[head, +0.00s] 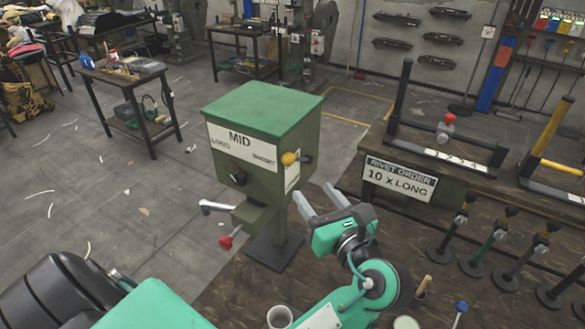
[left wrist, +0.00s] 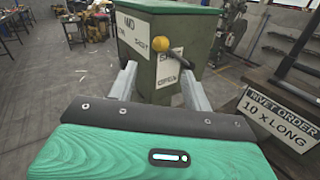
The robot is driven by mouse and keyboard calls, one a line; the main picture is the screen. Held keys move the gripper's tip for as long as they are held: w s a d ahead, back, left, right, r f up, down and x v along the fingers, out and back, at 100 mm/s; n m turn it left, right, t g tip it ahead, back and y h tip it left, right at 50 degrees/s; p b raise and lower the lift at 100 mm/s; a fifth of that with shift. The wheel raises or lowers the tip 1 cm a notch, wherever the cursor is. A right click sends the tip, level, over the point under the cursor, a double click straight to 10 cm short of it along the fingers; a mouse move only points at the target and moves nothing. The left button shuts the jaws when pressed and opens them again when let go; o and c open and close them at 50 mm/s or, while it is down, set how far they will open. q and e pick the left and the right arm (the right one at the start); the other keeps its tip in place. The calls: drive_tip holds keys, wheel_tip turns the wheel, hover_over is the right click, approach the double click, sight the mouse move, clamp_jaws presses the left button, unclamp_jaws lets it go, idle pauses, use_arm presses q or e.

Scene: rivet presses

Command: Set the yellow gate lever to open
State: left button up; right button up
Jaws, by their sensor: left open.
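The yellow ball of the gate lever (head: 288,158) stands out from the side of the green MID press box (head: 262,115). The ball also shows in the left wrist view (left wrist: 162,55), with its dark rod running to the right. It sits at the upper end of a white plate (left wrist: 168,72), whose top word begins "SH" and whose lower word looks like "OPEN". My left gripper (head: 313,196) is open and empty, below and in front of the lever. In the left wrist view its fingers (left wrist: 158,78) point at the plate, with the ball above and between them. My right gripper is not in view.
A silver crank (head: 217,207) and a red-knobbed handle (head: 230,238) stick out of the press's lower front. At right, a brown bench (head: 450,215) holds a "RIVET ORDER 10 x LONG" sign (head: 398,180) and several upright tools.

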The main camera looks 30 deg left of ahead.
sight(291, 164)
use_arm(q)
drive_tip(key=b+x, duration=0.2)
drive_tip(key=x, duration=0.3)
drive_tip(key=b+x, duration=0.2)
drive_tip(key=x, duration=0.3)
drive_tip(key=shift+d+f+b, duration=0.1)
drive_tip(key=shift+f+b, duration=0.1)
drive_tip(key=shift+b, duration=0.1)
drive_tip(key=shift+w+a+r, duration=0.1)
drive_tip(key=shift+w+a, duration=0.2)
drive_tip(key=shift+a, duration=0.2)
drive_tip(key=shift+s+d+r, duration=0.1)
drive_tip(key=shift+d, duration=0.05)
clamp_jaws()
